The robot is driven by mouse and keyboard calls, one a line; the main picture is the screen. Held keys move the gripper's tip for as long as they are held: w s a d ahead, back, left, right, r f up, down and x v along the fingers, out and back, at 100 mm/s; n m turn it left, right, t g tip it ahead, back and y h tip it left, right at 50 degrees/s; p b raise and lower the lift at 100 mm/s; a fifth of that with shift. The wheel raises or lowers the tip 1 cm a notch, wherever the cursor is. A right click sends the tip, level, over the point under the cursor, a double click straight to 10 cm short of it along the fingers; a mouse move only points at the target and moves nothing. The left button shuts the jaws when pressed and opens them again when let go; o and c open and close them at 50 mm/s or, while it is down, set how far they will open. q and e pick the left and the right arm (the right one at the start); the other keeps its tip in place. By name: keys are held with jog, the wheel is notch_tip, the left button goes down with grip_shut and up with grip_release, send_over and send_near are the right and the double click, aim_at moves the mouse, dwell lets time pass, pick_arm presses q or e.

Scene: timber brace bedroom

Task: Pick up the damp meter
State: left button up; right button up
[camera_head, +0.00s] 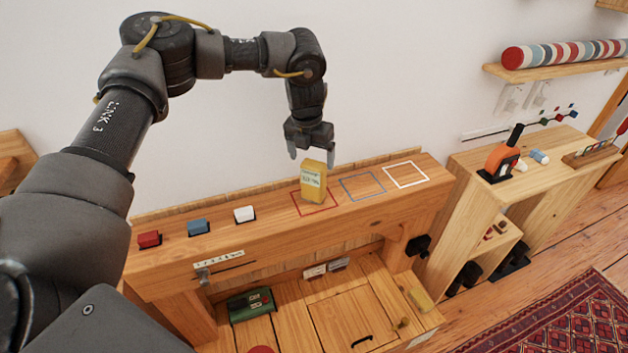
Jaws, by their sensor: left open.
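A yellow box-shaped device with a pale label, which looks like the damp meter (314,183), stands upright on the wooden bench top (345,215). It stands on the red square outline (299,207). My left gripper (311,153) points down just above and behind the yellow device, with its fingers apart. The device's top edge comes close to the fingertips, and I cannot tell whether they touch it. My right gripper is not in view.
Red (149,239), blue (198,227) and white (244,214) blocks sit left on the bench. Blue (363,186) and white (405,174) square outlines to the right are empty. A green box (251,304) lies below. An orange tool (502,160) stands on the right-hand shelf unit.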

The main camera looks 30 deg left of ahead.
aim_at(313, 163)
pick_arm(q)
jog(key=shift+s+d+f+p, duration=0.2)
jog(key=shift+f+p, duration=0.4)
jog(key=shift+p, duration=0.35)
jog(key=f, duration=0.2)
jog(key=w+f+p, duration=0.1)
jog(key=shift+f, duration=0.4)
jog(key=shift+s, duration=0.1)
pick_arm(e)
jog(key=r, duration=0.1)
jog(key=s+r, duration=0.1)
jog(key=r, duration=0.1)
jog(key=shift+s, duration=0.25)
pick_arm(q)
jog(key=c, duration=1.2)
jog(key=shift+o, duration=0.2)
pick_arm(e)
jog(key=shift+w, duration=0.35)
pick_arm(q)
jog(key=shift+r, duration=0.1)
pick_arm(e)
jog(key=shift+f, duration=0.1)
